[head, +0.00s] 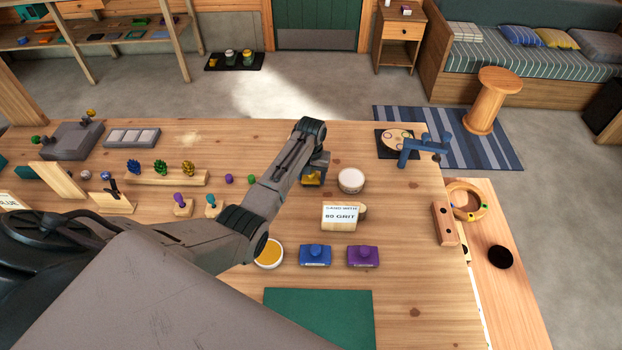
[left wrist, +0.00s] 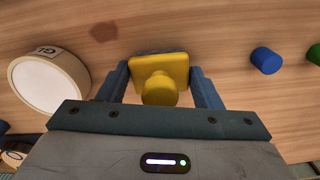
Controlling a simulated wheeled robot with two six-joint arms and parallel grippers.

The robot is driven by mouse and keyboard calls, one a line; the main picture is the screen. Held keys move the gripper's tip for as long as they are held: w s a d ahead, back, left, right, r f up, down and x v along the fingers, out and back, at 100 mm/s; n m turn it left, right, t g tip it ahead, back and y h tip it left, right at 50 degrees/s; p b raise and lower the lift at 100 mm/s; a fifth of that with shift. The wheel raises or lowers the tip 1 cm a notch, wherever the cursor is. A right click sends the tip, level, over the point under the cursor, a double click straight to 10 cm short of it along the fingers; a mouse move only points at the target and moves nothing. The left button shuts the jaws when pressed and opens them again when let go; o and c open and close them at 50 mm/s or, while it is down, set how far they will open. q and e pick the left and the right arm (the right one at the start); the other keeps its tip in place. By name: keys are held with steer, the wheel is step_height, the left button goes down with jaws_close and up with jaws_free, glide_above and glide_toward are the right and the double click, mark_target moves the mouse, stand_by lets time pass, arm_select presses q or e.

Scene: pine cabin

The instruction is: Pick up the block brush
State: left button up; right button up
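A yellow block with a round knob on top, likely the block brush, shows between the fingers of my left gripper (left wrist: 160,80) in the left wrist view (left wrist: 158,70). In the head view this yellow block (head: 311,180) is mostly hidden under my left gripper (head: 314,172). The fingers lie along both sides of it with little or no gap, so I cannot tell whether they press on it. I cannot tell whether it rests on the table or is lifted. Similar blue (head: 315,255) and purple (head: 363,256) knobbed blocks stand nearer on the table. My right gripper is out of view.
A round white-topped tin (head: 351,181) stands just right of my left gripper. An open yellow tin (head: 269,254) is beside the blue block. A green mat (head: 320,318) lies at the front.

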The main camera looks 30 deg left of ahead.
arm_select(q)
steer(key=c, duration=0.4)
steer(key=shift+o, duration=0.2)
step_height(320, 180, up, 10)
steer(key=b, duration=0.2)
steer(key=shift+b, duration=0.35)
steer(key=o, duration=0.4)
steer(key=shift+c, duration=1.4)
